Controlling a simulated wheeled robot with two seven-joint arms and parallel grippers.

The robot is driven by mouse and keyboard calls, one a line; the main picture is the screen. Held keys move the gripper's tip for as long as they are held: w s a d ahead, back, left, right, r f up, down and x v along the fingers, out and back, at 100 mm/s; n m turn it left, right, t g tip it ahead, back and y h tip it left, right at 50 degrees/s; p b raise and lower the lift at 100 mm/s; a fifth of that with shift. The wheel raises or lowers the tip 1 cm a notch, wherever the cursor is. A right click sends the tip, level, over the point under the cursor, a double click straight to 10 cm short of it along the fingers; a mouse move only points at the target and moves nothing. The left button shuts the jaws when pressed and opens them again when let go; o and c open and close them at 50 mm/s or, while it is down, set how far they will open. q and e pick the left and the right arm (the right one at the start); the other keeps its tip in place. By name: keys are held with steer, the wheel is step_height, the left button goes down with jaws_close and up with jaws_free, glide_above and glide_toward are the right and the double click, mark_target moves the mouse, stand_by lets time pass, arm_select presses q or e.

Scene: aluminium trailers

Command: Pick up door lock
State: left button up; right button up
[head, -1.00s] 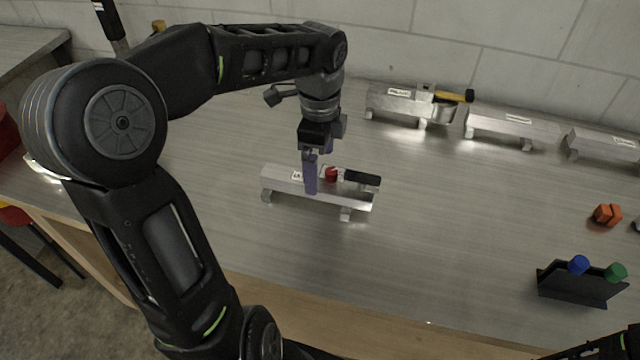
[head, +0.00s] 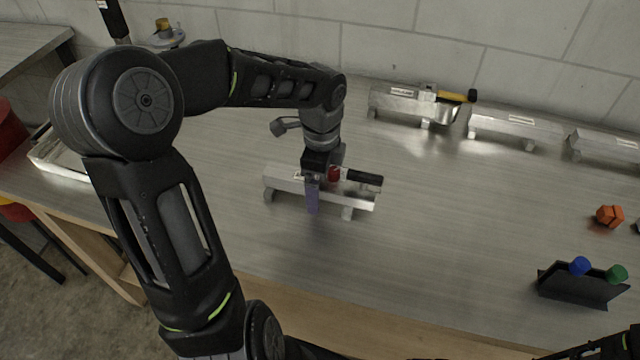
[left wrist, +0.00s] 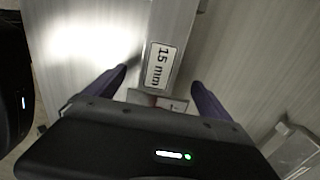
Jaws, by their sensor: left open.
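An aluminium trailer (head: 361,200) stands on the table below my left arm, with a red piece (head: 334,174) and a black bar (head: 364,178) on top. I cannot tell for sure which part is the door lock. My left gripper (head: 313,205) is open and pointing down, with a purple finger in front of the trailer's near side. In the left wrist view, its two purple fingers (left wrist: 158,77) stand either side of a metal beam with a "15 mm" label (left wrist: 159,66). A small plate (left wrist: 158,101) with a red mark is partly hidden by the gripper body.
More aluminium trailers stand along the wall: one with a yellow-and-black handle (head: 455,96), another in the middle (head: 515,126) and one at right (head: 607,146). An orange block (head: 609,216) and a black holder (head: 578,287) with blue and green knobs are at right. The table centre is clear.

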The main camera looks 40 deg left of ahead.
arm_select(q)
steer(key=shift+f, duration=0.4)
steer(key=shift+r, duration=0.1)
jaws_close()
stand_by(1.1)
